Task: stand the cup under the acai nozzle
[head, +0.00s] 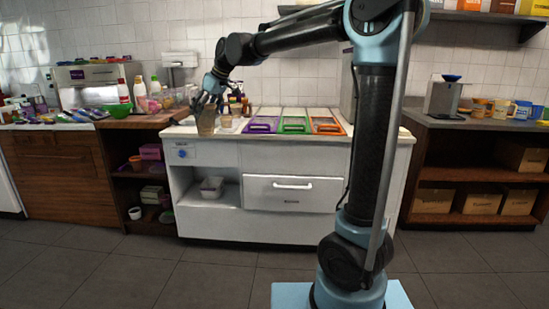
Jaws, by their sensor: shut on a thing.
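My gripper (208,101) is at the left end of the white counter unit, pointing down. It is shut on a tan, see-through cup (206,123), held upright at the counter's front left. I cannot tell whether the cup's base touches the counter. A pale machine with an overhanging head (180,60) stands behind and left of the cup. A silver machine (92,85) stands further left. No acai nozzle can be made out clearly at this size. The gripper fingers partly hide the cup's upper part.
Purple (263,125), green (294,125) and orange (326,126) framed bins lie in the counter to the right of the cup. Bottles (140,90) and a green bowl (117,110) crowd the left counter. Another clear container (227,121) sits close right of the cup.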

